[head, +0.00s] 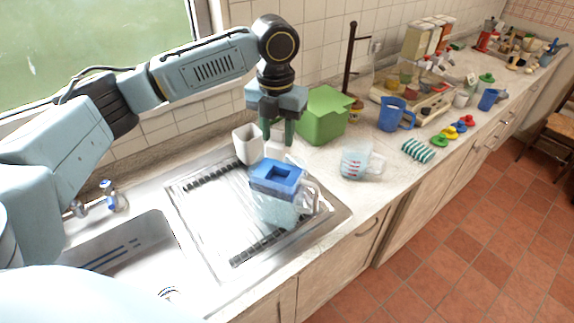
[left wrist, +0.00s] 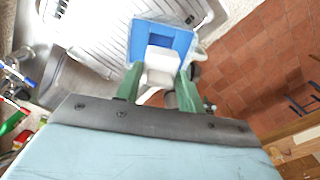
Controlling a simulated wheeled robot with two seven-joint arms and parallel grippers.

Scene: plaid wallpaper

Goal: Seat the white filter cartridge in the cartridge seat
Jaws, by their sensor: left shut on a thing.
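The white filter cartridge (left wrist: 160,66) is held between the green fingers of my left gripper (head: 277,138). In the head view the cartridge (head: 273,149) shows below the fingers, just behind the pitcher. The clear pitcher (head: 275,209) with a blue top (head: 266,183) stands on the drainboard. The cartridge seat (head: 282,172) appears as a dark square opening in that blue top. In the left wrist view the cartridge overlaps the blue top (left wrist: 142,42), so whether they touch cannot be told. In the head view the cartridge looks apart from the seat. My right gripper is out of view.
A white cup (head: 245,142) stands left of the gripper, close to it. A green box (head: 325,115) is behind right. A clear measuring cup (head: 356,161), a striped cloth (head: 418,150) and a blue jug (head: 392,114) lie further right. The sink basin (head: 135,262) is front left.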

